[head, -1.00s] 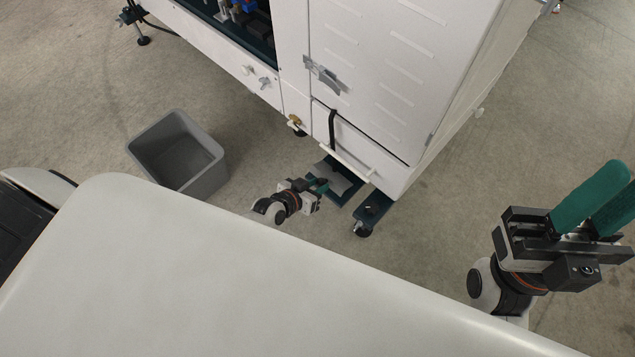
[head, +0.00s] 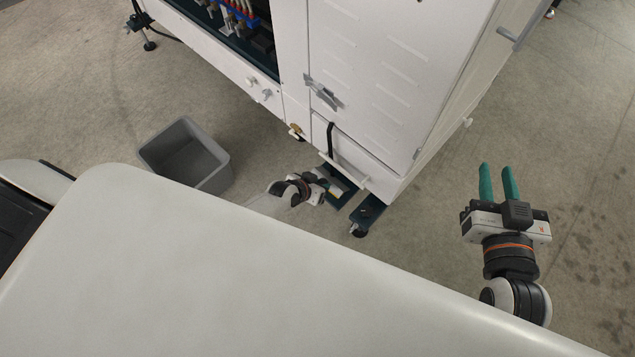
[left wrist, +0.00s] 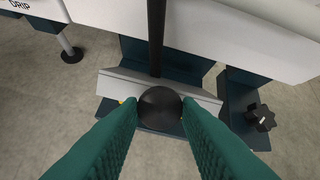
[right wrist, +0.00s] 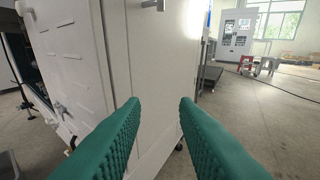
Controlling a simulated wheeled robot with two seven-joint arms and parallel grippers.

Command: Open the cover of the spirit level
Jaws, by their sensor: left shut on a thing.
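A black round knob (left wrist: 160,106) on a straight black rod (left wrist: 156,40) sits between the green fingers of my left gripper (left wrist: 160,105), which is shut on it. The rod shows in the head view (head: 330,140) against the lower front of the white machine (head: 385,80); my left gripper (head: 325,186) is low beside it, its fingertips hard to make out. My right gripper (head: 498,168) is open and empty, right of the machine; its two fingers stand apart in the right wrist view (right wrist: 161,108). I cannot identify the spirit level or its cover in any view.
A grey bin (head: 188,155) stands on the floor left of my left gripper. A grey metal plate (left wrist: 120,87) and dark teal feet (left wrist: 243,115) lie under the machine, one with a black star knob (left wrist: 262,118).

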